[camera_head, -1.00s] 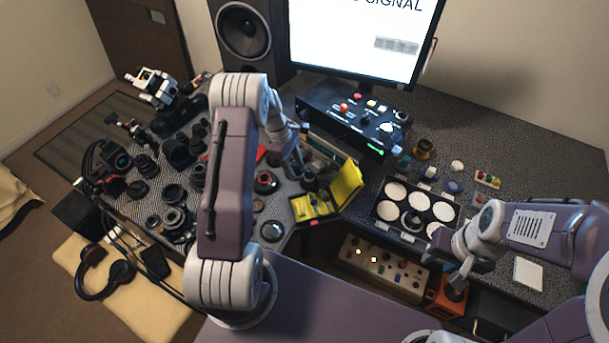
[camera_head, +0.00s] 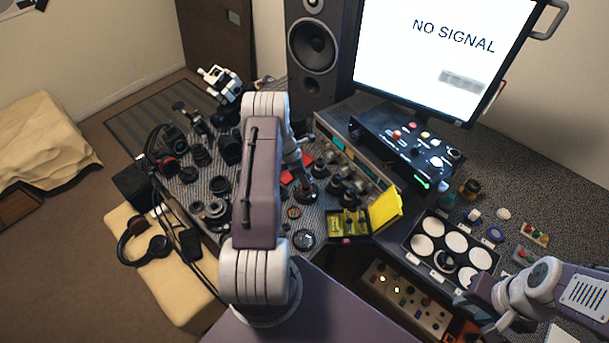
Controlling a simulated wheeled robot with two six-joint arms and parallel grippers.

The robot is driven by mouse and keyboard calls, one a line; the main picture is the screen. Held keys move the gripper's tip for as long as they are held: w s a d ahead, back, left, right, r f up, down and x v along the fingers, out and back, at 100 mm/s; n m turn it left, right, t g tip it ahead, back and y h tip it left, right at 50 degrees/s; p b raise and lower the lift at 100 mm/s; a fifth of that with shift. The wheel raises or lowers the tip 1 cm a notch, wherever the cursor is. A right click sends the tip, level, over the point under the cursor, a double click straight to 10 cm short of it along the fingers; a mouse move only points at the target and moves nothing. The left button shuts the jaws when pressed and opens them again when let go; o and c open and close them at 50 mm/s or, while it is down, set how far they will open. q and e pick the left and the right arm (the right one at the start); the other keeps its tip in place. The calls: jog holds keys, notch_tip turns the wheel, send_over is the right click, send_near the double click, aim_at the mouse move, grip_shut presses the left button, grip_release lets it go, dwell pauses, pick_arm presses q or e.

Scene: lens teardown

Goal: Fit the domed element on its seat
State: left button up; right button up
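Several dark lens parts stand on the left bench; I cannot tell which is the domed element or its seat. My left gripper (camera_head: 303,172) is partly hidden by its own arm. It is low over a dark lens part with a red ring (camera_head: 308,191); whether it touches it, and whether its fingers are open, I cannot tell. A black tray (camera_head: 409,245) with round white pads holds a dark ring (camera_head: 447,262) on one front pad. My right gripper (camera_head: 503,322) is just right of and in front of that tray, its fingers too small to judge.
An open yellow case (camera_head: 385,208) lies in front of the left gripper's area. A black control box (camera_head: 405,150) stands below the monitor (camera_head: 440,60). Small coloured parts and a blue ring (camera_head: 495,234) lie right of the tray. Headphones (camera_head: 145,243) rest on a cushion.

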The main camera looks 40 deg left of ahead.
pick_arm(q)
notch_tip(320, 180, down, 3)
jog(key=shift+f+b, duration=0.1)
jog(key=shift+b, duration=0.9)
jog(key=shift+f+b, duration=0.3)
jog(key=shift+f, duration=0.15)
jog(key=shift+f, duration=0.2)
dwell(0.7)
jog(key=o, duration=1.8)
jog(key=shift+c, duration=0.2)
jog(key=shift+r+p, duration=2.85)
jog(key=shift+r, duration=0.7)
